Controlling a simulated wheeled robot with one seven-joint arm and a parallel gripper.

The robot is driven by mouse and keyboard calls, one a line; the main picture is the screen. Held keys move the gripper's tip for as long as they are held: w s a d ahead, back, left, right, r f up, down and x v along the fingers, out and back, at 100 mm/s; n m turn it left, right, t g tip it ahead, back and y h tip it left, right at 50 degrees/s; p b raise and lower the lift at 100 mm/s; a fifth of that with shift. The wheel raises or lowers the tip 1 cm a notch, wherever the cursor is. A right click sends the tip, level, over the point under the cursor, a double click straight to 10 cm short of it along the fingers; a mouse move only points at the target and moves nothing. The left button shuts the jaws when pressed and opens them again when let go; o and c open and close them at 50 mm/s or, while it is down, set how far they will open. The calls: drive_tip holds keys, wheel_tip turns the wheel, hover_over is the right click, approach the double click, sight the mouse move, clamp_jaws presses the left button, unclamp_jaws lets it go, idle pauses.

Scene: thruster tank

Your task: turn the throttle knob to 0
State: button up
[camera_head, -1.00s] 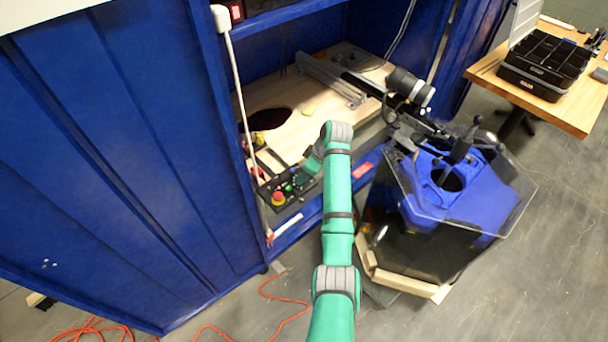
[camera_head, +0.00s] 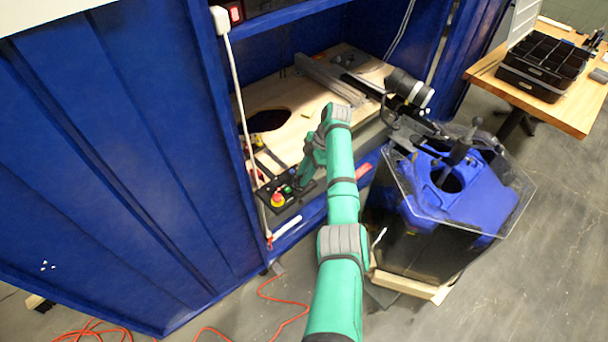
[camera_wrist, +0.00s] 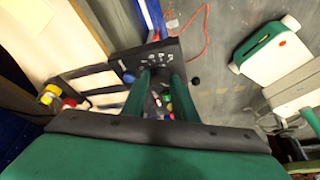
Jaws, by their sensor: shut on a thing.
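The black control panel (camera_head: 285,200) sits at the front edge of the blue cabinet's wooden bench, with a red mushroom button on a yellow base (camera_head: 277,198) and a green button (camera_head: 287,189). My gripper (camera_wrist: 161,74) comes down on the panel, which also shows in the wrist view (camera_wrist: 172,50) with small white scale markings. Its two green fingers are shut on a small dark thing at the panel, seemingly the throttle knob. The fingers hide most of it, and its pointer and setting cannot be read. In the head view my arm hides that end of the panel.
Red and yellow items (camera_wrist: 50,94) lie beside the panel. A blue machine with a clear plate (camera_head: 465,190) stands right of my arm. A table with a black organiser (camera_head: 543,66) is at the far right. An orange cable (camera_head: 285,299) lies on the floor.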

drive_tip(key=shift+f+n, duration=0.1)
drive_tip(key=shift+n, duration=0.2)
drive_tip(key=o, duration=1)
drive_tip(key=v, duration=1.1)
drive_tip(key=shift+w+a, duration=0.1)
drive_tip(key=shift+a, duration=0.1)
